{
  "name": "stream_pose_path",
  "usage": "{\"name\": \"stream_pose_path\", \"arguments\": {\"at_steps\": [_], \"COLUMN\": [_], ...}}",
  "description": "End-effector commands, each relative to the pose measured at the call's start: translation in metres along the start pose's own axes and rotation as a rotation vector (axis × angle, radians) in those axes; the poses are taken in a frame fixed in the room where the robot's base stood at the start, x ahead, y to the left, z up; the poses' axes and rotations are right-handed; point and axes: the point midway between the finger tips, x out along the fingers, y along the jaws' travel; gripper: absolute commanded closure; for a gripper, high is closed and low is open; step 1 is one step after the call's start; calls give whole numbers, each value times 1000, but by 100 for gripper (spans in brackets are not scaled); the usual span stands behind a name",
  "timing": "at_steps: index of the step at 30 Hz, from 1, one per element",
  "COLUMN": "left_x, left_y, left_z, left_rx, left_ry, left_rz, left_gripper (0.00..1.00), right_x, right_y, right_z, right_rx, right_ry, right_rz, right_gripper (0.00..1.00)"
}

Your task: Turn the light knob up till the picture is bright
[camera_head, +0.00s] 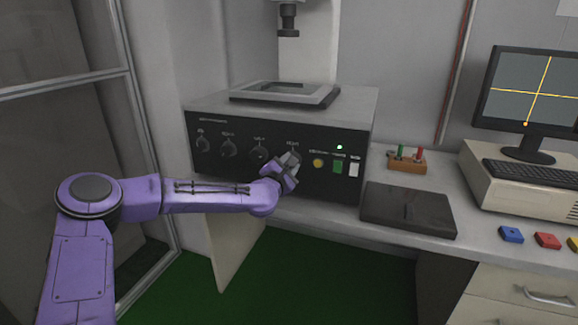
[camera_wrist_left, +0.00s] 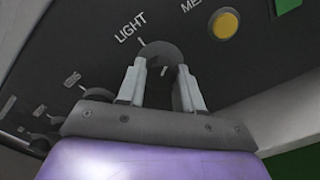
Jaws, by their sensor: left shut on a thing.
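The light knob (camera_wrist_left: 160,54) is a dark round knob under the label LIGHT on the black front panel (camera_head: 230,172) of the instrument. My left gripper (camera_head: 291,160) is at this knob and covers most of it in the head view. In the left wrist view my left gripper (camera_wrist_left: 160,85) has its two grey fingers on either side of the knob, shut on it. The monitor (camera_head: 528,88) at the right shows a grey picture with yellow crossed lines and a small orange dot. My right gripper is in neither view.
Other dark knobs (camera_head: 228,147) sit left of the light knob. A yellow button (camera_head: 318,163), a green switch (camera_head: 338,166) and a white switch (camera_head: 354,169) sit to its right.

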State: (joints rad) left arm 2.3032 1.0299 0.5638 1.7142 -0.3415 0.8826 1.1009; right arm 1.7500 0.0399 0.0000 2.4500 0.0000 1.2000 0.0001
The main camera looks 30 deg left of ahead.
Motion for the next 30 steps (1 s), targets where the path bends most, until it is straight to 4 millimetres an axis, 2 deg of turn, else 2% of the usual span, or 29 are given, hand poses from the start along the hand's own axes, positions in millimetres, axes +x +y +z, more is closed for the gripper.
{"name": "stream_pose_path", "arguments": {"at_steps": [30], "left_x": [0], "left_y": [1], "left_z": [2], "left_rx": [965], "left_ry": [0], "left_rz": [0], "left_gripper": [95], "right_x": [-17], "right_y": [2], "right_z": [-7], "right_rx": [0], "right_ry": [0], "right_rz": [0], "right_gripper": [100]}}
